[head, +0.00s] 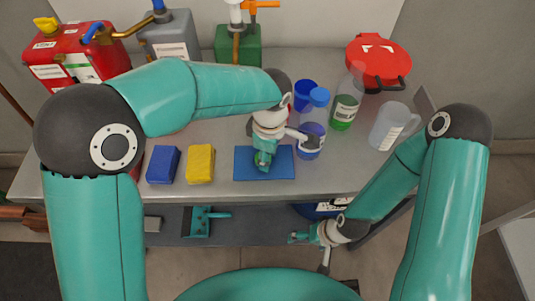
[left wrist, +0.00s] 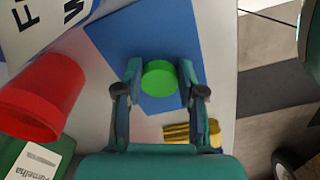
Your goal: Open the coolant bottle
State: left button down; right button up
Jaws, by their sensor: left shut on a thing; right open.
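The bottle of green liquid (head: 345,108) stands upright on the table, right of the blue-capped bottle. It is clear, with a white label, and no cap shows on its pale top. My left gripper (head: 264,160) is over the blue mat, away from that bottle, and shut on a small green cap. The green cap (left wrist: 159,78) shows between both fingers in the left wrist view, above the blue mat (left wrist: 120,40); I cannot tell whether it touches the mat. My right gripper (head: 298,238) is open and empty, low in front of the table.
A blue-capped bottle (head: 312,125), a blue cup (head: 305,95) and a clear jug (head: 393,125) stand near the green-liquid bottle. Blue (head: 163,165) and yellow (head: 200,164) blocks lie left of the mat. Canisters and a red round container (head: 378,62) line the back.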

pick_arm(q)
jog(key=c, duration=0.7)
grip_release()
